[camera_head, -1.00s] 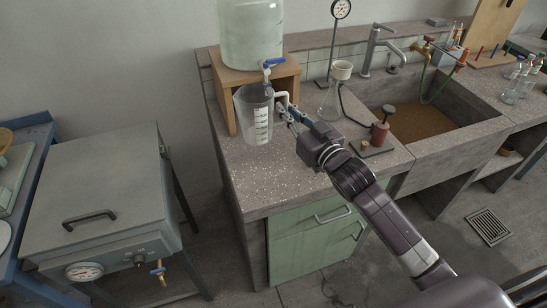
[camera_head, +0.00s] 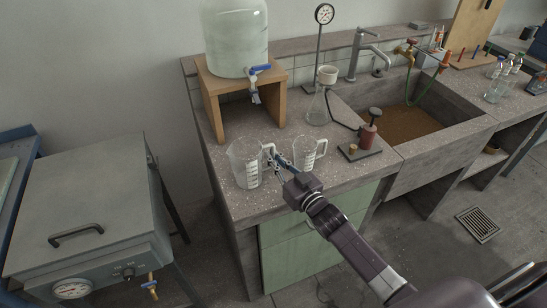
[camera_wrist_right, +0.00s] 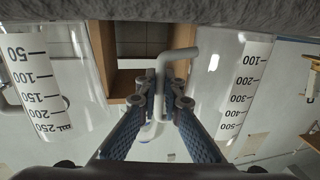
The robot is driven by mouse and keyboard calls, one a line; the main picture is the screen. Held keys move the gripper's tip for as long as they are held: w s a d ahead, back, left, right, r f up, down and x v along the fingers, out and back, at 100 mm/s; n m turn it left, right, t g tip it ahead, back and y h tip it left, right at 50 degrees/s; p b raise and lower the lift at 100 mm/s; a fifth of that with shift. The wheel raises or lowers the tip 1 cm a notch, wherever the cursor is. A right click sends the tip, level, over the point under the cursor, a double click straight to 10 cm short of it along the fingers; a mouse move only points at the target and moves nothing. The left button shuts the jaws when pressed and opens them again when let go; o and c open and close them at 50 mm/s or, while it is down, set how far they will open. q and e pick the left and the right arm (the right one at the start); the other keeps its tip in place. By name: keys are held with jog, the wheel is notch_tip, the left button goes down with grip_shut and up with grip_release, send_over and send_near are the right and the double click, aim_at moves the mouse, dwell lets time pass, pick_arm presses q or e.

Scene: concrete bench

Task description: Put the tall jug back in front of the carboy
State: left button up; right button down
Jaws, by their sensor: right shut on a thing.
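The tall jug (camera_head: 240,168), clear with a white scale, is upright near the front left of the bench top. My right gripper (camera_head: 277,164) is shut on its white handle (camera_wrist_right: 160,95). In the wrist view, which is upside down, the tall jug (camera_wrist_right: 212,90) is at the right. I cannot tell whether its base touches the bench. The carboy (camera_head: 235,40) stands on a wooden stand (camera_head: 213,105), with its blue-handled tap (camera_head: 259,70) over the bench behind the jug. My left gripper is not in view.
A smaller jug (camera_head: 304,158) stands close to the right of my gripper; it also shows in the wrist view (camera_wrist_right: 85,60).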

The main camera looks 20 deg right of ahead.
jog(key=shift+f, duration=0.1)
jog(key=c, duration=2.1)
grip_release()
jog(key=shift+s, duration=0.1)
jog(key=b+v, duration=0.1)
jog(key=v, duration=0.9)
jog(key=shift+s, duration=0.25)
jog(key=shift+s+d, duration=0.15)
jog(key=shift+s, duration=0.5)
